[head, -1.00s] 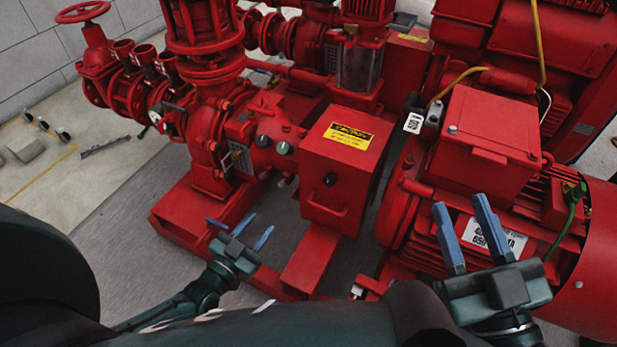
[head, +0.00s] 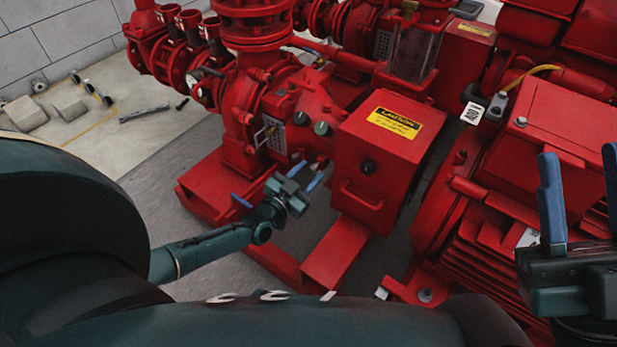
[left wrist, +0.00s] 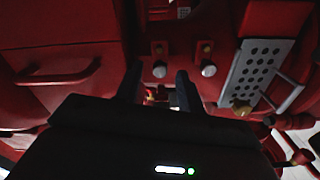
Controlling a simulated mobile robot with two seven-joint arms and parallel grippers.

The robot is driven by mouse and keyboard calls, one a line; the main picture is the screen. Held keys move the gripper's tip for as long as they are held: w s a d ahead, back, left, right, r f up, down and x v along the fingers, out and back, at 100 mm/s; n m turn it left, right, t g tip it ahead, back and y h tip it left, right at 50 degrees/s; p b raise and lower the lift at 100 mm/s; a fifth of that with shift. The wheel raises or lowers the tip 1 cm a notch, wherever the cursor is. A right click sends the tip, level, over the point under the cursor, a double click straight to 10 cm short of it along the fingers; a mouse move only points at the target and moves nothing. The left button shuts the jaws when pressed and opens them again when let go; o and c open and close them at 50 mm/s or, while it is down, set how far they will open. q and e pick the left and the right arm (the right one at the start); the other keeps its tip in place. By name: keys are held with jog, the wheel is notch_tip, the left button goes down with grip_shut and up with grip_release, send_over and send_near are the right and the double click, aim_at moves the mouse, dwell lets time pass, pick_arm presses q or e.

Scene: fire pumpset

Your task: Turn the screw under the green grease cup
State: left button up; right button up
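Two green grease cups, a left one (head: 301,118) and a right one (head: 321,128), sit on the red pump housing left of the caution box. In the left wrist view they look like pale round knobs, left (left wrist: 160,70) and right (left wrist: 208,70). My left gripper (head: 308,170) is below the cups, fingers pointing up at the housing. Its two fingers stand apart in the left wrist view (left wrist: 158,80). Small red and brass parts (left wrist: 160,94) show between them; I cannot tell if one is the screw. My right gripper (head: 582,160) is open and empty at the right.
The red box (head: 385,155) with a yellow caution label stands close right of my left gripper. A perforated grey plate (left wrist: 258,72) is right of the cups in the left wrist view. A red motor (head: 530,170) is near my right gripper.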

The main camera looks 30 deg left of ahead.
pick_arm(q)
jog(key=shift+w, duration=0.35)
jog(key=shift+c, duration=0.5)
grip_shut()
